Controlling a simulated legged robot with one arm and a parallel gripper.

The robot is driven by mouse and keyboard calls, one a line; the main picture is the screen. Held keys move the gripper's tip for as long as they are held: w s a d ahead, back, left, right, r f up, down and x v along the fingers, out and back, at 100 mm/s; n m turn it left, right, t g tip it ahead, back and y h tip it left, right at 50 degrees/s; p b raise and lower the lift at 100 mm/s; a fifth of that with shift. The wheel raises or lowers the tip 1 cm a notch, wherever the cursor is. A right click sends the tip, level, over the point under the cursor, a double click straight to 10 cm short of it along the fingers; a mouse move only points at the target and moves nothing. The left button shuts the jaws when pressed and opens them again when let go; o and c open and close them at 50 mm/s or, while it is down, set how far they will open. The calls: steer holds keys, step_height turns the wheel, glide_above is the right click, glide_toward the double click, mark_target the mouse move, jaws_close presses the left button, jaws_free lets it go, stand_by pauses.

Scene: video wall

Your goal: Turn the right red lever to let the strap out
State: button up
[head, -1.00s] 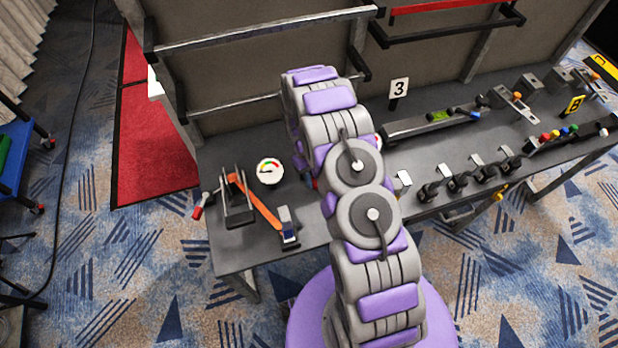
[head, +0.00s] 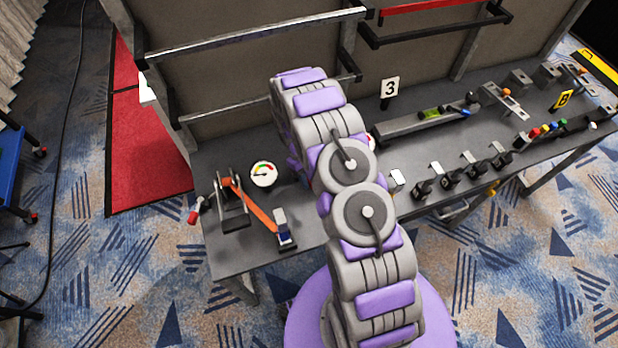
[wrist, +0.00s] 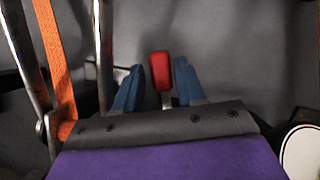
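In the wrist view a red lever handle (wrist: 160,70) on a metal shank stands between the two blue fingertips of my gripper (wrist: 158,88). The fingers are apart, one on each side, with narrow gaps to the handle. The orange strap (wrist: 55,60) runs between metal bars at the left of that view. In the head view the orange strap (head: 255,210) stretches from a metal frame (head: 231,203) to a small block (head: 284,228). A left red lever (head: 194,217) sticks out at the table's left end. My arm hides my gripper and the right lever there.
A round gauge (head: 264,174) lies on the grey table (head: 330,250) beside the strap; its edge also shows in the wrist view (wrist: 302,150). A sign "3" (head: 389,87), a rail and several clamps stand farther right. Bars cross the panel behind.

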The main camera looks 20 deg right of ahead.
steer(key=shift+o, duration=0.7)
steer(key=shift+s, duration=0.1)
steer(key=p+v, duration=0.1)
steer(key=v, duration=1.6)
